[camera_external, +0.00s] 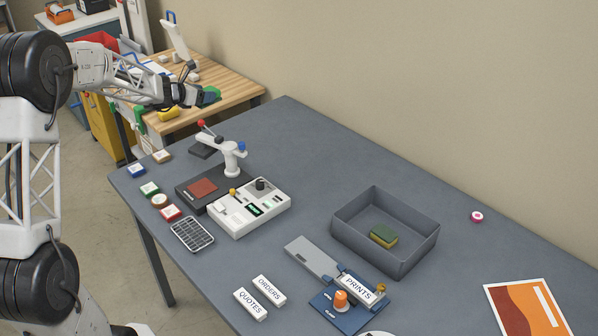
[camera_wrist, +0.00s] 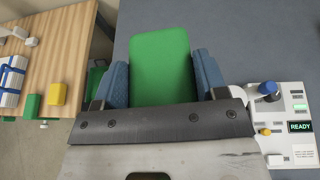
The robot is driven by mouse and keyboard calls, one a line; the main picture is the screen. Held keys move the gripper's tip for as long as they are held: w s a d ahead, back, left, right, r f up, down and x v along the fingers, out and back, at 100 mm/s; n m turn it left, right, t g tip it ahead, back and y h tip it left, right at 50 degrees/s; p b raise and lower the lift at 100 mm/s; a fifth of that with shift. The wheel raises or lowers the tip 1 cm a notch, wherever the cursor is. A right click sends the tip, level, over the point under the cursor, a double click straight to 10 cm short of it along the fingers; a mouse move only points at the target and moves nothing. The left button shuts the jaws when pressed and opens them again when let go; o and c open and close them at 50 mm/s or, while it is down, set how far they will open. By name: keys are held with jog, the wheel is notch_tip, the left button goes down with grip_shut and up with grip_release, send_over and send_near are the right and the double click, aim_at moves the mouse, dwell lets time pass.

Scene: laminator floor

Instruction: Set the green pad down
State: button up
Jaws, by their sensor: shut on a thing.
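The green pad (camera_wrist: 160,62) is held flat between the two blue fingers of my gripper (camera_wrist: 162,78) in the wrist view. It points away from the palm, and its near end is hidden by the gripper body. In the external view my gripper (camera_external: 207,95) is at the upper left, raised, and seen against the wooden table. The pad is small and hard to make out there. In the wrist view the pad appears over the grey table (camera_wrist: 230,35), close to its left edge. I see no contact between the pad and any surface.
A white machine (camera_external: 250,206) and a dark plate with a red-brown square (camera_external: 202,188) stand on the grey table. Small colored blocks lie left of them. A grey bin (camera_external: 425,258) holds a green-and-yellow sponge (camera_external: 383,236). The table's back left is fairly clear.

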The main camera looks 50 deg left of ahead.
jog(key=s+a+f+n+y, duration=0.1)
jog(key=s+a+f, duration=0.5)
jog(key=s+a, duration=0.55)
jog(key=s+a+f+n+y, duration=0.1)
jog(key=s+a+f, duration=0.6)
jog(key=s+a, duration=0.4)
jog(key=w+d+f+m+h, duration=0.2)
jog(key=w+d+m+h, duration=0.1)
jog(key=d, duration=0.5)
jog(key=w+d+f+m+h, duration=0.3)
jog(key=d+m+h, duration=0.1)
jog(key=d, duration=0.4)
jog(key=shift+w+d+g+h, duration=0.25)
jog(key=shift+g+h, duration=0.15)
jog(key=shift+h, duration=0.3)
jog(key=shift+f, duration=0.2)
jog(key=shift+f, duration=1.9)
jog(key=shift+f, duration=0.15)
jog(key=shift+f, duration=1.85)
